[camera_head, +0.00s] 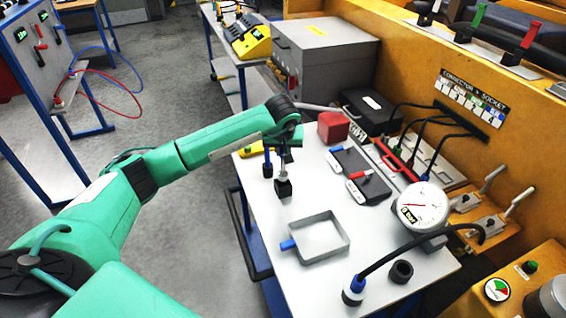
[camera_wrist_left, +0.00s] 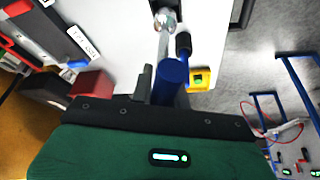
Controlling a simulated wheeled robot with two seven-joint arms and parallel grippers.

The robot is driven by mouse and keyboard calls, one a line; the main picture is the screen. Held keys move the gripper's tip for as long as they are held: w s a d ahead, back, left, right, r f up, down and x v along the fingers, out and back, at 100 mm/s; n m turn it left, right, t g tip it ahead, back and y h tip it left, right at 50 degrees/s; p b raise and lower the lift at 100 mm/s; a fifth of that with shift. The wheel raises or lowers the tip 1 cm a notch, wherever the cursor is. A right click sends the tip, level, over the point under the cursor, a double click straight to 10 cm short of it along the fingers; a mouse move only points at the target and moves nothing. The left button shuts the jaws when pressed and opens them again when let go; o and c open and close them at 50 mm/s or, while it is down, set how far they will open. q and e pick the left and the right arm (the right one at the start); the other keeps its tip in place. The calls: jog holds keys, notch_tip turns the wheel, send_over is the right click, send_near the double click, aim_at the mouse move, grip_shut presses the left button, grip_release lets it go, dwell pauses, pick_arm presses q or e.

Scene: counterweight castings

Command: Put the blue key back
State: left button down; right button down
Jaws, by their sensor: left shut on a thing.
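My left gripper (camera_head: 283,152) is over the left part of the white table. In the left wrist view it is shut on the blue key (camera_wrist_left: 170,78), whose thick blue handle sits at the jaws. A metal shaft runs from the handle away from the gripper to a shiny rounded end. In the head view the key is mostly hidden by the wrist. A small black block (camera_head: 283,188) is below the gripper; I cannot tell whether the key touches it. My right gripper is not in view.
A red box (camera_head: 333,126) stands behind the rack. A square metal tray (camera_head: 318,240) with a blue tab lies nearer. A round gauge (camera_head: 422,206) and a black cable with a blue plug (camera_head: 353,290) are at the right.

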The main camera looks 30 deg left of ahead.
aim_at(283, 167)
pick_arm(q)
notch_tip(283, 167, down, 3)
notch_tip(283, 167, down, 4)
jog(key=shift+r+p, duration=0.2)
jog(key=shift+p, duration=0.7)
jog(key=shift+f, duration=0.1)
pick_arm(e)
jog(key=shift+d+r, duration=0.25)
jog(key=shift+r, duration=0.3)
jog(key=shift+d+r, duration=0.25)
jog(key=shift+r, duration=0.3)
pick_arm(q)
jog(key=shift+f, duration=0.15)
jog(key=c, duration=1.4)
grip_release()
jog(key=shift+o, duration=0.2)
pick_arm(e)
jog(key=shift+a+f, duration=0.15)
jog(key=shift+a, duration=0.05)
